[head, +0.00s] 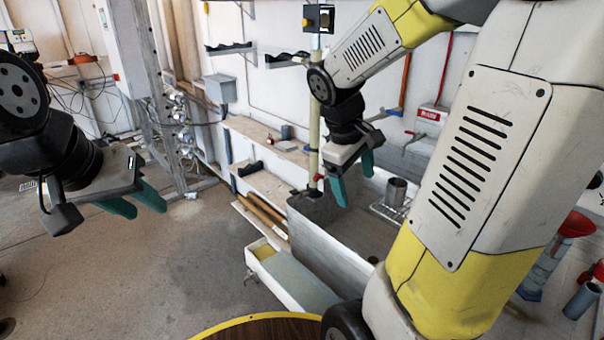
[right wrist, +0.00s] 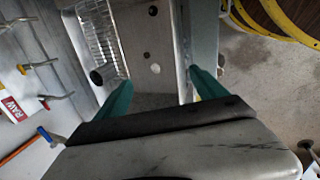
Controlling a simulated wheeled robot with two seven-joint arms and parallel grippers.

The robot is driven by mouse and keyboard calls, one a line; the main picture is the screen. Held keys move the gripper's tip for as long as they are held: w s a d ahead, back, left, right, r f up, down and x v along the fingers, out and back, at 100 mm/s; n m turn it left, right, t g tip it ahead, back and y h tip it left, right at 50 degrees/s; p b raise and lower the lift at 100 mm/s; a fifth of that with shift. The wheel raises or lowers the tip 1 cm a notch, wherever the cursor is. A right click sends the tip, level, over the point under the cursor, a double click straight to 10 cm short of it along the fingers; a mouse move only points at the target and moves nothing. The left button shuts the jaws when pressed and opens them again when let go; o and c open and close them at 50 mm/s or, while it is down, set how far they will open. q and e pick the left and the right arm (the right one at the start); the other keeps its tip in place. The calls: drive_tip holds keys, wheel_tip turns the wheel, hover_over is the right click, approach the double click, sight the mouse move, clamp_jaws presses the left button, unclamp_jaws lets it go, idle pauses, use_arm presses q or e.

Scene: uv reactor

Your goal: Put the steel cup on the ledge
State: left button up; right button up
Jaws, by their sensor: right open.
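The steel cup (head: 396,190) stands upright on a wire rack (head: 388,213) at the right side of the grey sink basin. In the right wrist view a dark round shape by the rack (right wrist: 97,38) looks like the cup (right wrist: 103,74). My right gripper (head: 354,183) is open and empty above the basin, left of the cup and apart from it; its fingers also show in the right wrist view (right wrist: 161,92). A wooden ledge (head: 262,137) runs along the wall behind the basin. My left gripper (head: 143,208) is open and empty over the floor at the left.
The grey basin (head: 325,243) has raised walls. Small items lie on the ledge, and a lower wooden shelf (head: 268,187) is below it. A pole (head: 314,135) stands between ledge and basin. A metal frame (head: 150,95) with pipes stands at left. The floor (head: 190,260) in front is clear.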

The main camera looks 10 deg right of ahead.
drive_tip(key=s+a+r+m+t+y, duration=0.4)
drive_tip(key=s+a+r, duration=0.3)
drive_tip(key=a, duration=0.4)
drive_tip(key=shift+s+a+m+t+y, duration=0.3)
drive_tip(key=shift+s+a+m+y, duration=0.05)
drive_tip(key=shift+s+m+y, duration=0.45)
